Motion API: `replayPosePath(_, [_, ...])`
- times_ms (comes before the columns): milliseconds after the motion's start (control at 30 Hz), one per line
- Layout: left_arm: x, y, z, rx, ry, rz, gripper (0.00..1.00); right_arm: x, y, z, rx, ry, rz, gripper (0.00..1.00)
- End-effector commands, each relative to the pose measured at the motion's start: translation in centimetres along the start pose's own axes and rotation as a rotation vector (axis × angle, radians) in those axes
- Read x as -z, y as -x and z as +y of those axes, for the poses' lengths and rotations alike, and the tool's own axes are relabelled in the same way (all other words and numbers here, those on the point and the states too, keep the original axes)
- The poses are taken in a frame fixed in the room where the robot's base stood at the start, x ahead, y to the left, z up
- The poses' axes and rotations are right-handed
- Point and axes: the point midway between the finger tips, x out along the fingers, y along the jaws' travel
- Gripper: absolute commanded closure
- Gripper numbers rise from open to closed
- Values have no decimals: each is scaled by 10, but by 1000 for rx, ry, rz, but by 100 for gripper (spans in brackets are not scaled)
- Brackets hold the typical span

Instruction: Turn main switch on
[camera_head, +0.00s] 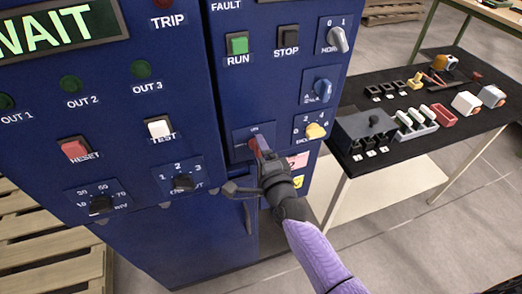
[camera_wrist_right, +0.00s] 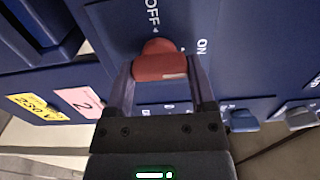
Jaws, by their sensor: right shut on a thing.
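The main switch is a red knob (camera_wrist_right: 158,64) on the blue panel (camera_wrist_right: 215,20), with OFF printed above it and ON to its right in the right wrist view. In the head view its red part (camera_head: 260,144) shows just beyond my right gripper (camera_head: 266,155). In the wrist view the two fingers of my right gripper (camera_wrist_right: 160,80) stand on either side of the knob, shut on it. The knob's top end lies near the OFF label; its exact angle is hard to tell. My left gripper is not in view.
A black-topped table (camera_head: 470,117) with small parts stands at the right. Pallets (camera_head: 45,240) lie at the left.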

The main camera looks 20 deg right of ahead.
Motion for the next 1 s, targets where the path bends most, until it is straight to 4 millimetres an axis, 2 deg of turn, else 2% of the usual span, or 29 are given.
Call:
replayPosePath(300, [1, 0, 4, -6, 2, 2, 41, 0, 0, 1, -3, -5, -1, 88])
replayPosePath(333, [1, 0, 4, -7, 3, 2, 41, 0, 0, 1, -3, -5, -1, 25])
replayPosePath(433, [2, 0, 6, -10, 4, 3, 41, 0, 0, 1, -3, -4, 0, 4])
replayPosePath(467, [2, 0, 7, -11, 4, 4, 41, 0, 0, 1, -2, -4, 0, 0])
replayPosePath(667, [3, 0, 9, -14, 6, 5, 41, 0, 1, 0, -1, -3, 0, 0])
replayPosePath(767, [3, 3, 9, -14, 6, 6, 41, 0, 9, 0, -2, -3, 0, 0])
replayPosePath(1000, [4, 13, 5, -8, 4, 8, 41, 0, 62, 0, -4, -2, 0, 0])
